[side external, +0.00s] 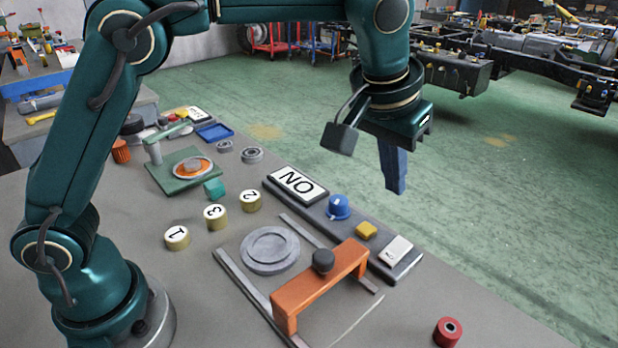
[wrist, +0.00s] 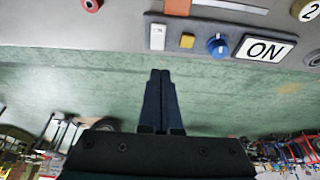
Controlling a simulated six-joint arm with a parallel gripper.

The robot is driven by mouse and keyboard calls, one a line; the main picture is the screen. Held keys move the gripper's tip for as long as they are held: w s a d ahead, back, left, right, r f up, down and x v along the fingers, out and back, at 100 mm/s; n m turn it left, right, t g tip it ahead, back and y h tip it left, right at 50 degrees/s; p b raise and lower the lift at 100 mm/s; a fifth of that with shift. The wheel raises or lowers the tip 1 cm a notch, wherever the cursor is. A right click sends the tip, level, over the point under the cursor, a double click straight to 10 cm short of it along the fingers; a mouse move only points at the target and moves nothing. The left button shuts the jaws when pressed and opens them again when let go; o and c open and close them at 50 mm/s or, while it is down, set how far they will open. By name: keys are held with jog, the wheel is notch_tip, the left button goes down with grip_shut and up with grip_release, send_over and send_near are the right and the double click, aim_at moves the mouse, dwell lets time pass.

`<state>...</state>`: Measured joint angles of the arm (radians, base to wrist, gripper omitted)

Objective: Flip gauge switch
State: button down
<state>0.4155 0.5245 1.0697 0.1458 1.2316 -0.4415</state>
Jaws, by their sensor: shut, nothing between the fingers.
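A dark control panel (side external: 322,208) lies along the table's far edge. It carries an ON plate (side external: 298,184), a blue knob (side external: 339,207), a yellow button (side external: 366,230) and a white rocker switch (side external: 396,251) at its near end. The switch also shows in the wrist view (wrist: 158,37), just above the fingertips in the picture. No part is labelled as a gauge. My gripper (side external: 396,190) is shut and empty, its blue fingers pointing down, raised above the panel's level and apart from it. In the wrist view the shut fingers (wrist: 160,73) appear against the green floor.
An orange bridge with a dark knob (side external: 320,283) stands on rails beside the panel. A grey round plate (side external: 269,249), numbered yellow cylinders (side external: 215,217) and a red roller (side external: 447,331) are on the table. Green floor lies open beyond the edge.

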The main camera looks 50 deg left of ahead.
aim_at(398, 241)
jog(key=shift+w+r, duration=0.1)
jog(key=shift+w, duration=0.25)
jog(key=x, duration=1.4)
jog(key=shift+s, duration=0.4)
